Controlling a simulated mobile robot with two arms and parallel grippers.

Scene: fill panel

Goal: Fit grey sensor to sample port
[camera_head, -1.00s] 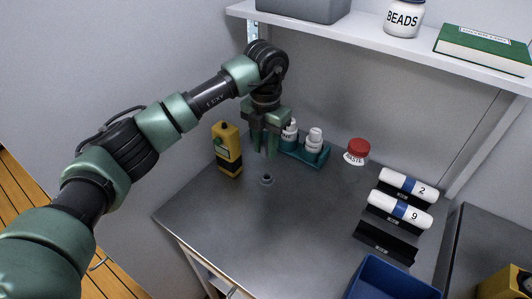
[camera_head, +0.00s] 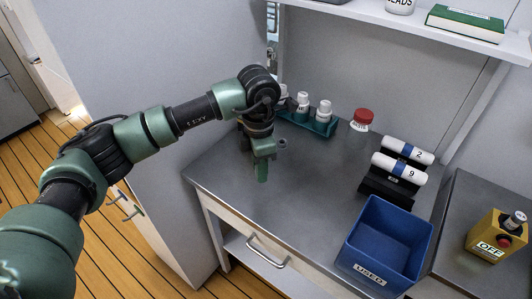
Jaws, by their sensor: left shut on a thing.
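My left gripper (camera_head: 262,170) hangs pointing down above the front left of the grey worktop (camera_head: 310,180). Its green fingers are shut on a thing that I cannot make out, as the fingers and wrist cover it. A small dark ring (camera_head: 283,143) lies on the worktop just right of the gripper; I cannot tell whether it belongs to the task. I cannot pick out a grey sensor or a sample port for certain in this view. My right gripper is not in view.
A teal rack (camera_head: 325,130) with white bottles stands behind the gripper, with a red-lidded jar (camera_head: 361,118) beside it. White cylinders (camera_head: 399,168) on black cradles, a blue USED bin (camera_head: 388,245) and a yellow OFF box (camera_head: 497,236) are right. Mid-worktop is clear.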

